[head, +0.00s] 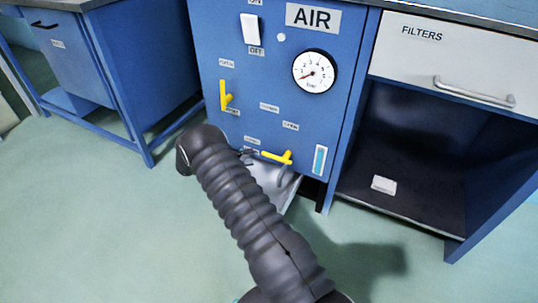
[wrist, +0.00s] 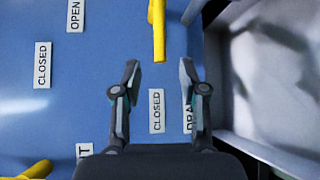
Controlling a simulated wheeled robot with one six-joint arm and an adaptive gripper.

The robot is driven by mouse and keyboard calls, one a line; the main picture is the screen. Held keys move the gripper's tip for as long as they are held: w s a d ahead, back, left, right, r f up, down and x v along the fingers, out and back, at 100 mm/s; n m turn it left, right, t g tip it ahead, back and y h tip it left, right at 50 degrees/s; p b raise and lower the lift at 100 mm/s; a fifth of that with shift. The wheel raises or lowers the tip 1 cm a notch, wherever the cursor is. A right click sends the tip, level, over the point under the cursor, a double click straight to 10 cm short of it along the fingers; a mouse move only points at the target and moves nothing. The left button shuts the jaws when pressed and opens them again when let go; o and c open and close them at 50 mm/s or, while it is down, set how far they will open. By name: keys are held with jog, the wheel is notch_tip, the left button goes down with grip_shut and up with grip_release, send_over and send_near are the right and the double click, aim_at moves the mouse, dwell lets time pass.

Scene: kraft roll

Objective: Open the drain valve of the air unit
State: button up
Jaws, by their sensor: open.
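The drain valve's yellow handle (head: 277,157) is low on the front of the blue air unit (head: 290,100). It lies nearly level, its free end to the left, below the OPEN label (head: 290,126). In the wrist view the handle (wrist: 157,30) points down toward a CLOSED label (wrist: 156,110) beside a partly hidden DRAIN label (wrist: 188,115). My gripper (wrist: 160,72) is open and empty, its fingertips either side of the line of the handle's end. Whether the tips overlap the handle in depth is unclear. In the head view my arm hides most of the gripper.
Another yellow valve handle (head: 225,96) stands upright at the panel's left. A white switch (head: 250,28), a gauge (head: 315,71) and a small sight glass (head: 320,160) are on the panel. A grey tray-like part (head: 275,185) is below. A FILTERS drawer (head: 450,50) is at right.

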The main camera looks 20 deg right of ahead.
aim_at(269, 155)
jog(key=d, duration=0.5)
jog(key=s+d+f, duration=0.1)
jog(key=d, duration=0.2)
jog(key=shift+d+f, duration=0.1)
jog(key=shift+d, duration=0.2)
grip_shut()
